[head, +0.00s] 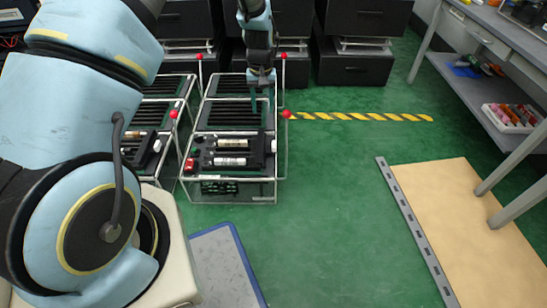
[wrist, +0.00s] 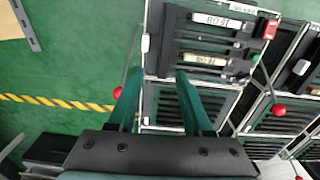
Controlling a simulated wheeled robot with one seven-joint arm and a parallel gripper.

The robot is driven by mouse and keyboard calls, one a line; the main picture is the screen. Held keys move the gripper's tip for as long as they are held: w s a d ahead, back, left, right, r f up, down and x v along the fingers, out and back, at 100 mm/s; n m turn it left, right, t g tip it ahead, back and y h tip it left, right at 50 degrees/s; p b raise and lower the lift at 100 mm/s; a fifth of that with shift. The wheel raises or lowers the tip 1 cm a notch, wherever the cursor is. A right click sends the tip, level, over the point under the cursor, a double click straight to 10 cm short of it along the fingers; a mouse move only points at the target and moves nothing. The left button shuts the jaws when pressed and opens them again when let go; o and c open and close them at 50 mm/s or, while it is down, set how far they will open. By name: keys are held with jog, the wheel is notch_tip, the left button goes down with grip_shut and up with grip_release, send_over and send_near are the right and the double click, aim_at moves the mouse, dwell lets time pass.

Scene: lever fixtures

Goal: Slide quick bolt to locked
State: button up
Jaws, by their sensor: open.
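A black fixture panel (head: 250,158) sits at the near end of a metal-framed cart. It carries two pale labelled bars (head: 233,143), a red block (head: 190,165) and a small white piece at its right end. I cannot tell which part is the quick bolt, or its state. In the wrist view the panel (wrist: 215,43) is at the top, with the bars (wrist: 208,59) and the white piece (wrist: 145,43). My gripper (wrist: 158,80) is open and empty. Its two green fingers reach toward the panel. In the head view my gripper (head: 262,97) is over the cart behind the panel.
Upright rods with red balls (head: 286,114) stand at the cart's corners. A similar cart (head: 150,145) is close on the left. Black cabinets (head: 362,50) stand behind. A tan board (head: 470,225) lies at right, below a workbench.

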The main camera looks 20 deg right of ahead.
jog(key=b, duration=0.2)
send_near(274, 144)
notch_tip(274, 144, down, 9)
jog(key=b, duration=0.2)
jog(key=shift+w+d+b, duration=0.15)
jog(key=shift+w+b, duration=0.05)
jog(key=shift+b, duration=0.15)
grip_shut()
dwell(1.1)
